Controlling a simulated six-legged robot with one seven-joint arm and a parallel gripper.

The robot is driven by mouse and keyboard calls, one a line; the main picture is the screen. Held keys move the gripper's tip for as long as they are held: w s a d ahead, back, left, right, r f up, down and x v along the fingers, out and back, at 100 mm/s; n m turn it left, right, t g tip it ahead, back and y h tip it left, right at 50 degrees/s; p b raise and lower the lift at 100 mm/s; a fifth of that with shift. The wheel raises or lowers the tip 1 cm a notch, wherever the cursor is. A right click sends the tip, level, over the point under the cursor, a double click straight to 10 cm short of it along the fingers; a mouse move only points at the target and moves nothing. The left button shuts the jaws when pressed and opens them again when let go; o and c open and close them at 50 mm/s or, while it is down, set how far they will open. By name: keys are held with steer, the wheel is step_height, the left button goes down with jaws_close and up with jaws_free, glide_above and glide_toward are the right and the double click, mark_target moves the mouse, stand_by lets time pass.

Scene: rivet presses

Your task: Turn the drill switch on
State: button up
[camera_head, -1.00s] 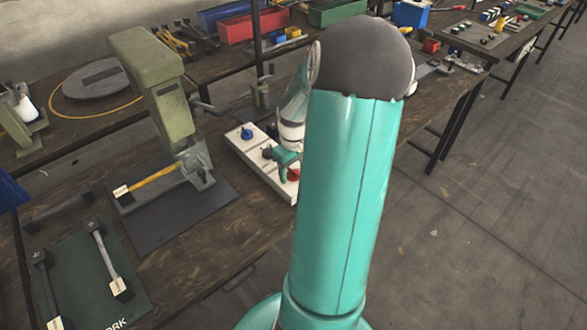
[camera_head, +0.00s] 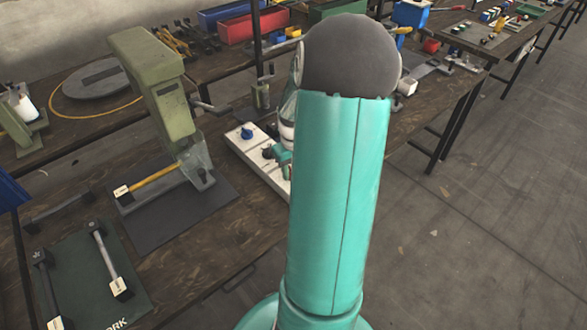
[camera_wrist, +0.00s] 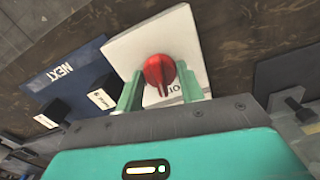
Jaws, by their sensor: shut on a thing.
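A red rotary switch (camera_wrist: 159,72) stands on a white panel (camera_wrist: 201,47) in the wrist view. Part of a printed label shows beside it, the rest hidden. My gripper (camera_wrist: 160,88) has its two teal fingers on either side of the red knob and is shut on it. My arm hides the red switch there and most of my gripper.
A green press (camera_head: 157,85) stands left of the panel, with a yellow-handled tool (camera_head: 153,180) at its base. A dark green mat (camera_head: 80,262) with black-ended bars lies front left. In the wrist view a blue mat (camera_wrist: 65,68) lies left of the panel. Open floor lies at right.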

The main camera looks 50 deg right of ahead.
steer(key=m, duration=0.6)
steer(key=shift+w, duration=0.1)
steer(key=m, duration=0.5)
steer(key=shift+m, duration=0.4)
steer(key=o, duration=1)
step_height(320, 180, up, 14)
stand_by(0.5)
